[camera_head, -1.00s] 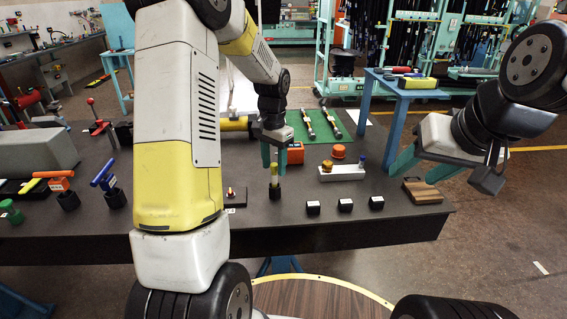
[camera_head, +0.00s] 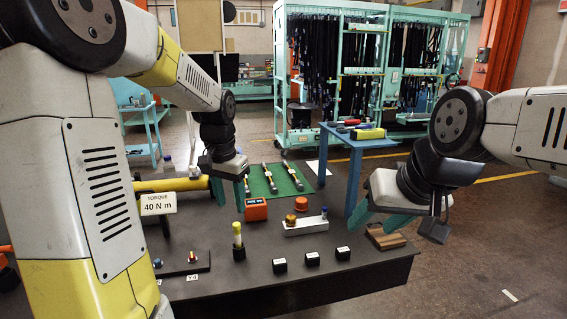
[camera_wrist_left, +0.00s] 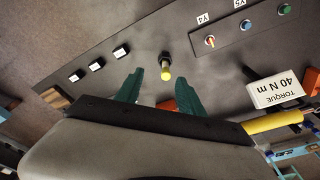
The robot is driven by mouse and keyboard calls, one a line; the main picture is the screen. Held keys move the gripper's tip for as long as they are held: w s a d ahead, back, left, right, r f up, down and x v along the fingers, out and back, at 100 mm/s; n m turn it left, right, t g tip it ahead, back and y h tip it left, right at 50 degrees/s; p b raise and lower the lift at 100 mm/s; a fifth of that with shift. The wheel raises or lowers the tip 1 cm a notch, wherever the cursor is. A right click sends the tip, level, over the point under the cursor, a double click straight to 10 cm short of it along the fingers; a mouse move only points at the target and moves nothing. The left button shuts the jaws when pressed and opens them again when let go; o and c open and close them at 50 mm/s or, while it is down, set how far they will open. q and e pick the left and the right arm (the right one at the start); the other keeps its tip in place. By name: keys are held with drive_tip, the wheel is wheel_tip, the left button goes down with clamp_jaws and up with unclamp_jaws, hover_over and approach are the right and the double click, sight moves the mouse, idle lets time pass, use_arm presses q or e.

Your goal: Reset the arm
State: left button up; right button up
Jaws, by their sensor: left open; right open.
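My left gripper (camera_head: 230,192) is open and empty in the head view, raised above the dark table. Its two teal fingers also show in the left wrist view (camera_wrist_left: 160,90). A yellow-topped piece (camera_head: 238,232) stands upright in a small black holder (camera_head: 239,252), apart from the fingers. It also shows beyond the fingertips in the left wrist view (camera_wrist_left: 166,72). My right gripper (camera_head: 382,216) is open and empty at the table's right end, close to a wooden block (camera_head: 384,238).
Three black blocks (camera_head: 312,259) line the table's front. Behind are a white rack (camera_head: 305,226), an orange box (camera_head: 256,211), a green mat (camera_head: 285,183) with hoses, and a torque sign (camera_head: 158,204). A blue side table (camera_head: 352,150) stands behind.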

use_arm(q)
drive_tip(key=s+d+r+n+t+h, duration=0.1)
drive_tip(key=s+r+n+t, duration=0.1)
drive_tip(key=s, duration=0.7)
drive_tip(key=s+r+n+t, duration=0.2)
drive_tip(key=s+r, duration=0.3)
drive_tip(key=s, duration=0.4)
drive_tip(key=shift+s+d+r+t+h, duration=0.2)
drive_tip(key=shift+s+d+t+h, duration=0.1)
drive_tip(key=shift+s+d+h, duration=0.1)
